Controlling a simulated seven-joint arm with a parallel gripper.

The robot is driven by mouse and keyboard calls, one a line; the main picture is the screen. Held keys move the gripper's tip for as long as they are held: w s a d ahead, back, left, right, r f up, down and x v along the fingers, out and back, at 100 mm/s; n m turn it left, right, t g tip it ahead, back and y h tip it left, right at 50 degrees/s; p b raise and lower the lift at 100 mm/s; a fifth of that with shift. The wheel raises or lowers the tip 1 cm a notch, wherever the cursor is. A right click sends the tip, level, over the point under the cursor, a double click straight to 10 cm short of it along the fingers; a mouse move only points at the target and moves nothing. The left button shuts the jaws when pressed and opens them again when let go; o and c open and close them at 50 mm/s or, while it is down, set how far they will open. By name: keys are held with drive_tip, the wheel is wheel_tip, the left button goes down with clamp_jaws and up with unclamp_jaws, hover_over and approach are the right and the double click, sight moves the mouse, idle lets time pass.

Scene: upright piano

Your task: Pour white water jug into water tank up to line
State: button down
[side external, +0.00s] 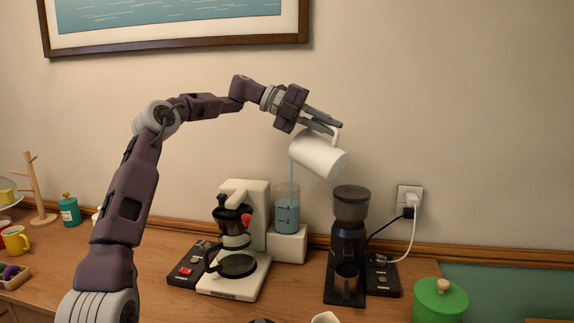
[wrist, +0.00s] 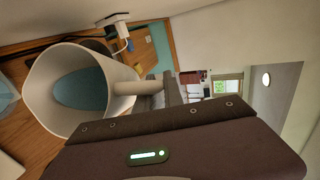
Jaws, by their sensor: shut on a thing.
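My gripper (side external: 322,121) is shut on the handle of the white water jug (side external: 318,155). The jug is tilted with its mouth to the left, high above the counter. A thin blue stream falls from its lip into the clear water tank (side external: 287,196) behind the coffee maker. The tank holds blue water, with its surface near the upper of the visible marks; the exact level against the line is hard to tell. In the wrist view the jug (wrist: 112,70) shows its open mouth with blue water inside, and the gripper (wrist: 165,92) is at its handle.
The white coffee maker (side external: 257,187) stands left of the tank. A dark grinder (side external: 348,235) stands close on the right, below the jug. A wall outlet (side external: 410,198) has plugs and cords. A green lidded pot (side external: 440,303) is at the front right.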

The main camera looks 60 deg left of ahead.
drive_tip(key=shift+s+a+r+m, duration=0.1)
drive_tip(key=shift+r+m, duration=0.05)
drive_tip(key=shift+m, duration=0.6)
drive_tip(key=shift+s+a+r+m, duration=0.1)
drive_tip(key=shift+m, duration=0.65)
drive_tip(key=shift+w+d+f+g+y, duration=0.2)
drive_tip(key=shift+w+d+f+y, duration=0.2)
drive_tip(key=shift+d, duration=0.2)
drive_tip(key=shift+w+d+f+g+y, duration=0.2)
drive_tip(key=shift+w+d+f+y, duration=0.1)
drive_tip(key=shift+d+f, duration=0.25)
drive_tip(key=shift+w+d+f+g+y+p, duration=0.25)
drive_tip(key=shift+d+f+g+y+p, duration=0.1)
drive_tip(key=shift+d+f+y+p, duration=0.2)
drive_tip(key=shift+w+d+f+g+y+p, duration=0.3)
drive_tip(key=shift+f+g+y+p, duration=0.1)
drive_tip(key=shift+y+p, duration=0.25)
drive_tip(key=shift+w+d+f+n+g+y+p, duration=0.8)
drive_tip(key=shift+d+f+g+y+p, duration=0.95)
drive_tip(key=shift+d+f+y+p, duration=1.35)
drive_tip(key=s+d+f+n+g, duration=0.2)
drive_tip(key=s+f+n+g, duration=0.2)
drive_tip(key=s+f+n, duration=0.3)
drive_tip(key=s+d+f+n+g+b, duration=0.1)
drive_tip(key=s+d+f+n+g, duration=0.2)
drive_tip(key=s+f+n, duration=0.4)
drive_tip(key=shift+s+f+n+g+h, duration=0.5)
drive_tip(key=shift+s+n, duration=2.75)
drive_tip(key=shift+n, duration=4.15)
